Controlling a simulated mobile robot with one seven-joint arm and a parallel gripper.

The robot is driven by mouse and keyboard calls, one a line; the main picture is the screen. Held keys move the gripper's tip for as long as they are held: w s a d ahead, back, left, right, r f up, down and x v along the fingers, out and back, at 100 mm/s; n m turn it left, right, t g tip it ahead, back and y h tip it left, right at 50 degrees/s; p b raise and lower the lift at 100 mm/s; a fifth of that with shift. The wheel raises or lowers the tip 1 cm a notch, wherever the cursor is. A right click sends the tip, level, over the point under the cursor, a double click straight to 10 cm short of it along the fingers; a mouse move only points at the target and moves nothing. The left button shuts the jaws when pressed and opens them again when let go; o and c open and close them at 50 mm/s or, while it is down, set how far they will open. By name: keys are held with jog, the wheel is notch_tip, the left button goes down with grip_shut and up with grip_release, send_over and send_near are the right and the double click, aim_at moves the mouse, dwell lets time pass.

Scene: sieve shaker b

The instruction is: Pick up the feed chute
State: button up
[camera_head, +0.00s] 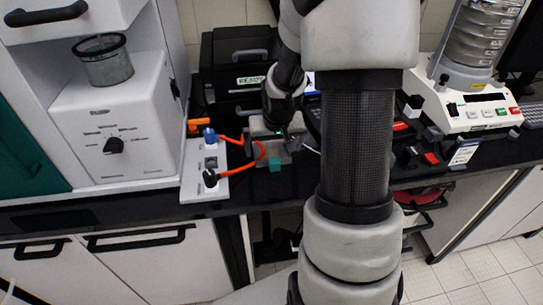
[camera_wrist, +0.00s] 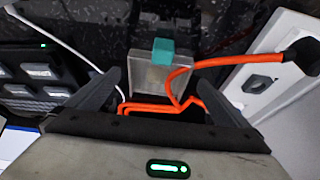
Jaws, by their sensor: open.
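A small grey, metal-looking box-like piece (camera_wrist: 150,67) with a teal block (camera_wrist: 163,50) on it lies on the dark bench top; it may be the feed chute, but I cannot be sure. The teal block also shows in the head view (camera_head: 276,164), just below my gripper. My gripper (camera_wrist: 168,80) is open, its two fingers apart on either side of the near part of this piece. Nothing is visibly gripped. An orange cable (camera_wrist: 181,75) loops across the piece's right side and between my fingers. My arm hides part of the bench in the head view.
A white socket strip (camera_head: 205,170) with the cable's plugs lies left of my gripper. A white machine with a mesh cup (camera_head: 103,65) stands at the left. A black device (camera_head: 235,65) is behind. The sieve shaker (camera_head: 470,105) stands at the right. The bench's front edge is close.

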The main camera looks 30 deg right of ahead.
aim_at(272, 156)
jog(key=shift+x, duration=1.5)
jog(key=c, duration=1)
notch_tip(272, 156, up, 10)
jog(key=shift+s+r+p, duration=0.1)
jog(key=shift+p, duration=0.35)
